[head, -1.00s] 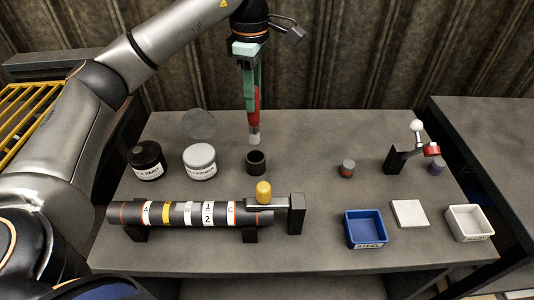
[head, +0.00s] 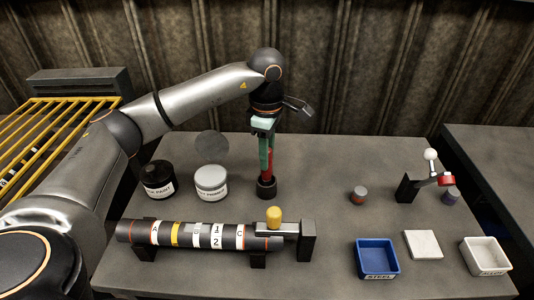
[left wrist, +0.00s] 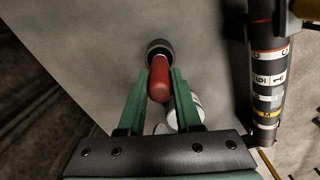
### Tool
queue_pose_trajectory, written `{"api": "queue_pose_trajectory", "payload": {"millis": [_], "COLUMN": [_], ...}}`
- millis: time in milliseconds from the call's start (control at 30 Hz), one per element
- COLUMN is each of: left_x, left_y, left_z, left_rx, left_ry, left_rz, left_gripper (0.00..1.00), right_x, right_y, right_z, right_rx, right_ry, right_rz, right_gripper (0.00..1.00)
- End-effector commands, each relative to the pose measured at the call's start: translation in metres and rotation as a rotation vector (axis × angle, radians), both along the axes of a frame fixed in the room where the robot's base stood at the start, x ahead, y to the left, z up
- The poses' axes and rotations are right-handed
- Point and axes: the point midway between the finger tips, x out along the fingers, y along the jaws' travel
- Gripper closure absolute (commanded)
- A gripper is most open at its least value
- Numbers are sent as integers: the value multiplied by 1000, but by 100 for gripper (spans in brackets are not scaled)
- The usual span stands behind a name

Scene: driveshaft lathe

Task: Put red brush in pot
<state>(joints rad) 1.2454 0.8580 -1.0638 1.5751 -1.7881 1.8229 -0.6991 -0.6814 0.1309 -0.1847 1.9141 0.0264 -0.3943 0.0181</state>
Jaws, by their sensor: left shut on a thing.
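The red brush (head: 269,163) stands upright with its lower end inside the small dark pot (head: 267,188), whose rim hides the bristles. My left gripper (head: 265,160) points down above the pot, its green fingers shut on the brush. In the left wrist view the brush's red handle (left wrist: 159,80) lies between the two green fingers, with the pot (left wrist: 159,48) around its far end. My right gripper does not show in any view.
A black paint jar (head: 158,181) and a grey-lidded jar (head: 211,182) stand left of the pot. A banded driveshaft (head: 200,235) lies in front on supports. A blue tray (head: 376,258), a white tile (head: 422,245) and a white tray (head: 485,256) are front right.

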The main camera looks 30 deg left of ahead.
Motion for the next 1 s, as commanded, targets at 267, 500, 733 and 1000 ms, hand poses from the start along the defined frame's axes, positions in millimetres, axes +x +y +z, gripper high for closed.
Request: {"api": "queue_pose_trajectory", "payload": {"millis": [267, 500, 733, 1000], "left_x": [0, 0, 0, 1], "left_y": [0, 0, 0, -1], "left_z": [-2, -2, 4, 55], "left_rx": [0, 0, -1, -2], "left_ry": [0, 0, -1, -5], "left_rz": [0, 0, 0, 0], "left_gripper": [52, 37, 37, 37], "right_x": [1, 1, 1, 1], "right_y": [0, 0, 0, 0], "right_z": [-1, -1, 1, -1], "right_rx": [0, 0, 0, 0], "right_ry": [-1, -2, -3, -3], "right_rz": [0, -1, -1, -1], "right_gripper": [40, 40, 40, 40]}}
